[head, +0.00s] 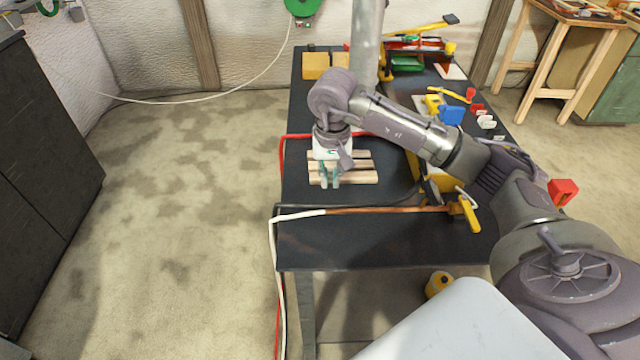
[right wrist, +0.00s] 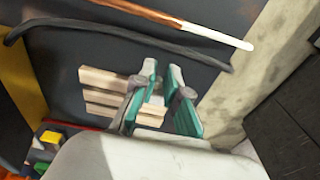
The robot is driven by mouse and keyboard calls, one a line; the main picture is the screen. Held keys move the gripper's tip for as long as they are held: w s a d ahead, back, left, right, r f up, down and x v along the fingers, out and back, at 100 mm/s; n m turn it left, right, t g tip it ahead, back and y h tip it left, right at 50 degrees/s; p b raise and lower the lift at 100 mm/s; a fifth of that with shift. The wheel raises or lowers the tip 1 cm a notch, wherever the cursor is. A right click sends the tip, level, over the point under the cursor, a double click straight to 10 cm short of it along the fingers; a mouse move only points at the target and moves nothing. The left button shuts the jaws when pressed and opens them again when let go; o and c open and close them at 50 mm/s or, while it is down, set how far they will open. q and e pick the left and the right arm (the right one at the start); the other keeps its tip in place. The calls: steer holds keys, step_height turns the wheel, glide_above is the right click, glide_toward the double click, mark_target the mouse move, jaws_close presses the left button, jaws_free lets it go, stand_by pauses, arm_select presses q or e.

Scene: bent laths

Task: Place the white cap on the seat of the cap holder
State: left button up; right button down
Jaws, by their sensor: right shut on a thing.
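My right gripper (head: 329,184) is low over a set of pale wooden slats (head: 362,178) at the left side of the dark table. Its teal fingers also show in the right wrist view (right wrist: 164,106), with the slats (right wrist: 97,77) beside and behind them. The gripper is shut on a small pale thing (right wrist: 153,113), which seems to be the white cap. It is mostly hidden by the fingers. I cannot make out the cap holder's seat for sure, nor whether the cap touches the slats. My left gripper is not in view.
A copper-coloured rod (head: 385,210) with a white end and a dark cable cross the table in front of the slats. Yellow, blue and white items (head: 452,115) lie at the right, behind my arm. The table's front strip is clear.

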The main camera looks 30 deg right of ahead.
mark_target(319, 201)
steer(key=shift+w+a+f, duration=0.35)
steer(key=shift+w, duration=0.15)
steer(key=shift+w+a+f, duration=0.3)
steer(key=shift+w, duration=0.2)
steer(key=shift+w+f, duration=0.15)
steer(key=shift+f, duration=0.05)
step_height(319, 201, down, 3)
steer(key=shift+a+f+p, duration=0.1)
steer(key=shift+f+p, duration=0.05)
steer(key=shift+p, duration=0.55)
steer(key=shift+f, duration=0.35)
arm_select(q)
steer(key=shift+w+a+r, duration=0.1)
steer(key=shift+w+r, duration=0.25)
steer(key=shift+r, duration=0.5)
arm_select(e)
steer(key=shift+f, duration=0.15)
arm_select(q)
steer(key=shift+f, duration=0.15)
arm_select(e)
steer(key=c, duration=1.2)
jaws_free()
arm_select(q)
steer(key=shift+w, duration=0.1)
